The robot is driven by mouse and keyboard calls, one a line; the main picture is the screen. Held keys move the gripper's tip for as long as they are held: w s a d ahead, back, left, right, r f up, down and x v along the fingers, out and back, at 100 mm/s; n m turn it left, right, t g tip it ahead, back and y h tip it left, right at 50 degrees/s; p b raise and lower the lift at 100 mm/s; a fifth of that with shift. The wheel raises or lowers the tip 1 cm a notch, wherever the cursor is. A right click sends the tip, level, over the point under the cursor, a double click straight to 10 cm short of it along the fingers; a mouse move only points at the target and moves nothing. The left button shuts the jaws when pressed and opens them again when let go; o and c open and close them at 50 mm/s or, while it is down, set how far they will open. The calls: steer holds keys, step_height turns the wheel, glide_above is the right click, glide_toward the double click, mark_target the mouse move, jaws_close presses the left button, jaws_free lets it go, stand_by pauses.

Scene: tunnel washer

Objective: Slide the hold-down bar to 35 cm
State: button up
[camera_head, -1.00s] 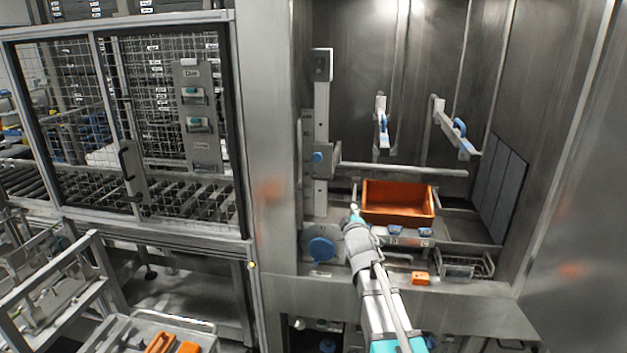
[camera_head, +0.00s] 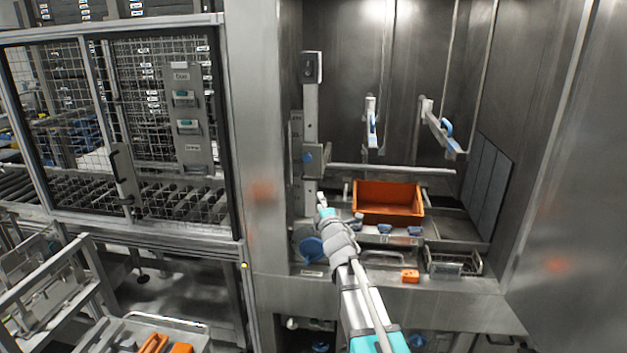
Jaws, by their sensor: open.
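The hold-down bar (camera_head: 392,170) is a grey horizontal bar above the orange crate (camera_head: 388,201) in the washer chamber. Its left end meets a carriage with a blue knob (camera_head: 308,157) on an upright metal column (camera_head: 311,120). Marks on the column are too small to read. My gripper (camera_head: 322,203) is just below the carriage, near the foot of the column and left of the crate. It is small in view, open and holding nothing. It appears apart from the knob and the bar.
Two arms with blue handles (camera_head: 372,122) (camera_head: 447,127) hang at the chamber's back. A large blue knob (camera_head: 312,249) is at lower left. A small orange block (camera_head: 410,276) and a wire basket (camera_head: 455,264) are at the front edge. A mesh door (camera_head: 125,125) stands left.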

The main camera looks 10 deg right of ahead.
mark_target(311, 179)
steer(key=w, duration=0.4)
steer(key=w+r+p, duration=0.1)
steer(key=w, duration=0.4)
steer(key=w+a+r+p, duration=0.1)
steer(key=w, duration=0.3)
steer(key=shift+w+a+r, duration=0.1)
steer(key=shift+w, duration=0.05)
jaws_close()
